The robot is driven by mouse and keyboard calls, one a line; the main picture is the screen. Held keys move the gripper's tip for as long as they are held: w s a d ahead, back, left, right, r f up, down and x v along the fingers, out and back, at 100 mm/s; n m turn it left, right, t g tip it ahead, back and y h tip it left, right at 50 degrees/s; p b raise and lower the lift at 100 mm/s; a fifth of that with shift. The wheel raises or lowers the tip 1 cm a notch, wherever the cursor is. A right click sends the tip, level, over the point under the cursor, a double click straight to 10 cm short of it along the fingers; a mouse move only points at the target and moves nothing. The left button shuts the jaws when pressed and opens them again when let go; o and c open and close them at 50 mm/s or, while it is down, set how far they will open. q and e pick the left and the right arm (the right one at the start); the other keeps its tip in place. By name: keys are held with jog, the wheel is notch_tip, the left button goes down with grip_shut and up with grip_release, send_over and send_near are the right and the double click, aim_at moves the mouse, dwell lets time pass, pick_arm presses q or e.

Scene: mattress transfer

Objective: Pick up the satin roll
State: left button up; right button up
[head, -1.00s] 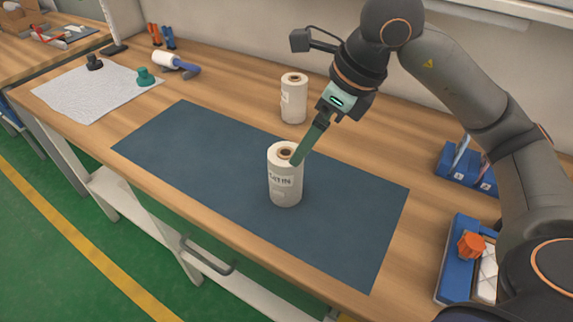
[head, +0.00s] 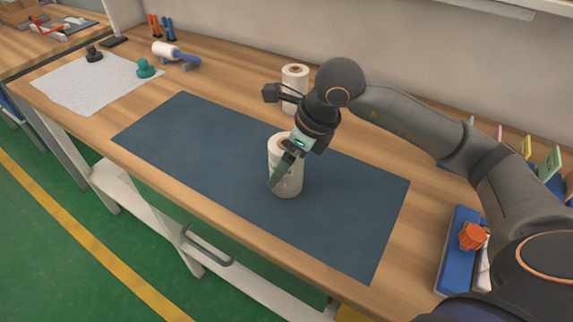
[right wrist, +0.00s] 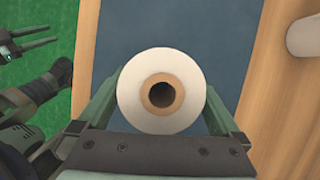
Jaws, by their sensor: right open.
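The satin roll (head: 294,182) is a white roll standing upright on the dark blue mat (head: 200,150). Its printed label is now mostly hidden by my right gripper (head: 280,171). The right gripper points down with its fingers beside the roll. In the right wrist view the roll's round top and brown core show (right wrist: 138,105), between the two green fingers of the open gripper (right wrist: 160,100). Small gaps seem to remain at both sides. My left gripper (right wrist: 45,44) shows at the top left of that view, open and empty above the green floor.
A second white roll (head: 295,75) stands on the wooden bench behind the mat. A blue tray (head: 456,250) with an orange knob (head: 472,236) lies at the right. A grey sheet (head: 85,90) lies at the left. The mat's left half is clear.

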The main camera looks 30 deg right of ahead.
jog(key=shift+c, duration=0.2)
jog(key=c, duration=1.5)
jog(key=shift+r, duration=0.1)
